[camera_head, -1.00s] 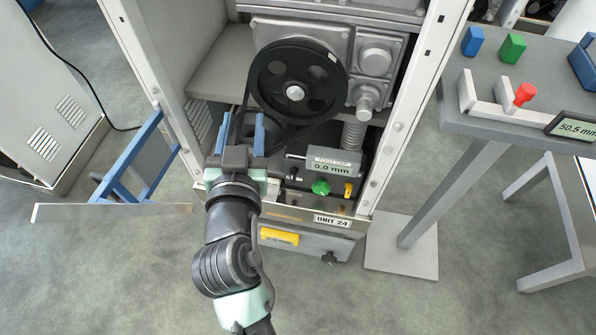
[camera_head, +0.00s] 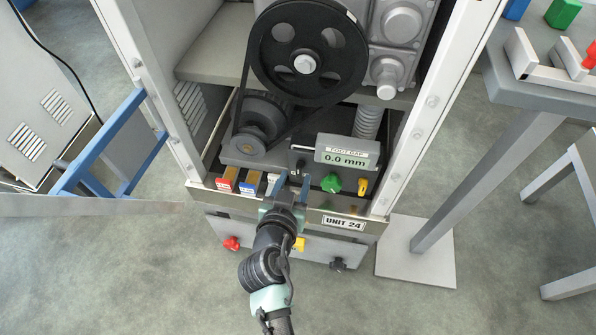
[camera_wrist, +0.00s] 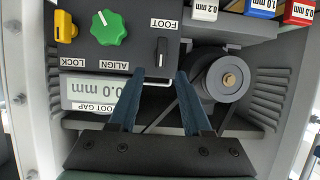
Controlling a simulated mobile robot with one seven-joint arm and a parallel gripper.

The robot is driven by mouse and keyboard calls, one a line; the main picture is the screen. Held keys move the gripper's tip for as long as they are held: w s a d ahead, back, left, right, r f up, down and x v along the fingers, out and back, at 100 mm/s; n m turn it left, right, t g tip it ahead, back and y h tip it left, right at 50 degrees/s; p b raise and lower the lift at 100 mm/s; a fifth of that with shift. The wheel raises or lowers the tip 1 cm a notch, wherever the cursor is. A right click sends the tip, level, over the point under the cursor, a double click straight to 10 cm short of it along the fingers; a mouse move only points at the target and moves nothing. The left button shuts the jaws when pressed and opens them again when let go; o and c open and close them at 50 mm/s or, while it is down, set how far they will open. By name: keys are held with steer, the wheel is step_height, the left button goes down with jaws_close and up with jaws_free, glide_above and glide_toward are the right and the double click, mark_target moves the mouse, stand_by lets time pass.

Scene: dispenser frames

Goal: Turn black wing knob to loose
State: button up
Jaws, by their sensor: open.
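A black winged knob (camera_head: 338,264) is on the lower front panel (camera_head: 215,222), at its right end below the UNIT 24 label. It is small, and its setting cannot be read. A black bar-shaped knob (camera_wrist: 163,51) marked FOOT is on the control panel above, beside the green ALIGN knob (camera_wrist: 108,28). My gripper (camera_head: 294,180) is open and empty in front of the cabinet's control panel, above and left of the lower black knob. In the wrist view, my gripper's blue fingers (camera_wrist: 161,75) point towards the FOOT knob, apart from it. The lower knob is not in the wrist view.
The lower panel also carries a red knob (camera_head: 232,243) and a yellow part (camera_head: 299,244) partly behind my arm. A yellow LOCK knob (camera_head: 362,187) and a FOOT GAP display (camera_head: 347,155) reading 0.0 mm are nearby. Open floor lies before the cabinet.

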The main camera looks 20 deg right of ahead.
mark_target(298, 169)
steer(key=shift+b+x, duration=0.45)
steer(key=shift+x, duration=1.85)
jaws_close()
